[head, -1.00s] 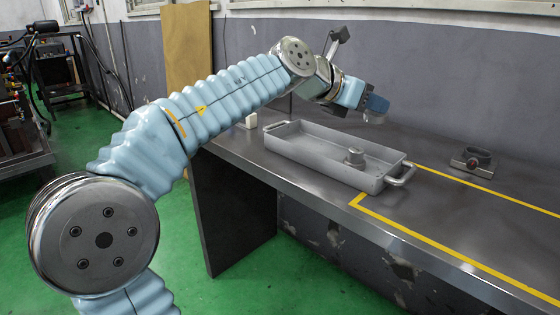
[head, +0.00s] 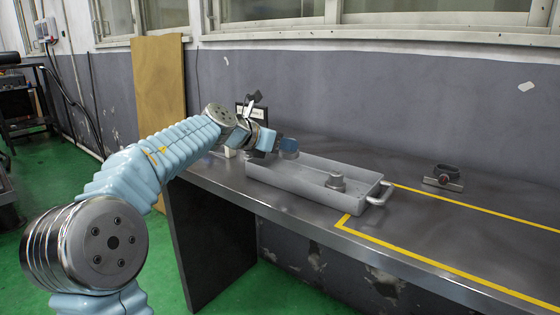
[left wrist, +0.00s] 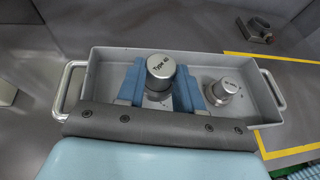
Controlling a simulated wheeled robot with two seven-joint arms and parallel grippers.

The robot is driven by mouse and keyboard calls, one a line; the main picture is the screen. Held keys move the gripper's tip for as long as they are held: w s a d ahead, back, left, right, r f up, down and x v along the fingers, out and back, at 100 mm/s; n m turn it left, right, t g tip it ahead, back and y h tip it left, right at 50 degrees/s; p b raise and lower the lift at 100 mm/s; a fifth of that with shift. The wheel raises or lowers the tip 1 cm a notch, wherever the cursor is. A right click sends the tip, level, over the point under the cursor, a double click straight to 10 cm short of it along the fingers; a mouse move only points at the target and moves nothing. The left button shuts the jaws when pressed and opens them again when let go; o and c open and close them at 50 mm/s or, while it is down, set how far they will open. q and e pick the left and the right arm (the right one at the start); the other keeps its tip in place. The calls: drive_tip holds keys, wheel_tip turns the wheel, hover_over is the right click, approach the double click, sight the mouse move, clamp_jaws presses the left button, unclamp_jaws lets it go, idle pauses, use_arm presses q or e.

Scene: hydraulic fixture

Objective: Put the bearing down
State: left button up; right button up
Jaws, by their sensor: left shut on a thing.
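My left gripper (head: 287,147) is over the back left part of the grey tray (head: 265,182) in the head view. In the left wrist view its two blue fingers (left wrist: 160,85) are shut around the bearing (left wrist: 160,67), a round metal piece with a "Type" label on top. The bearing is upright, over the inside of the tray (left wrist: 108,58). Its lower end is partly hidden by the fingers, and I cannot tell whether it touches the tray floor. In the head view it is small and mostly hidden. My right gripper is not in view.
A second round metal piece (head: 336,181) stands in the tray's right part; it also shows in the left wrist view (left wrist: 223,90). A fixture with a ring (head: 443,177) sits on the table inside yellow lines. The table right of the tray is mostly clear.

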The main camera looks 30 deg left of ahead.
use_arm(q)
drive_tip(key=shift+w+a+f, duration=0.4)
drive_tip(key=shift+a+f, duration=0.15)
drive_tip(key=shift+f, duration=0.25)
drive_tip(key=f, duration=0.1)
drive_tip(key=f+b, duration=0.1)
drive_tip(key=f, duration=0.1)
drive_tip(key=shift+w+a+f, duration=0.2)
drive_tip(key=shift+a+f, duration=0.1)
drive_tip(key=shift+a, duration=0.05)
drive_tip(key=shift+d+f, duration=0.1)
drive_tip(key=shift+f+b, duration=0.2)
drive_tip(key=shift+b, duration=0.1)
drive_tip(key=o, duration=1.1)
drive_tip(key=shift+r, duration=0.15)
drive_tip(key=b+v, duration=0.1)
drive_tip(key=v, duration=1.1)
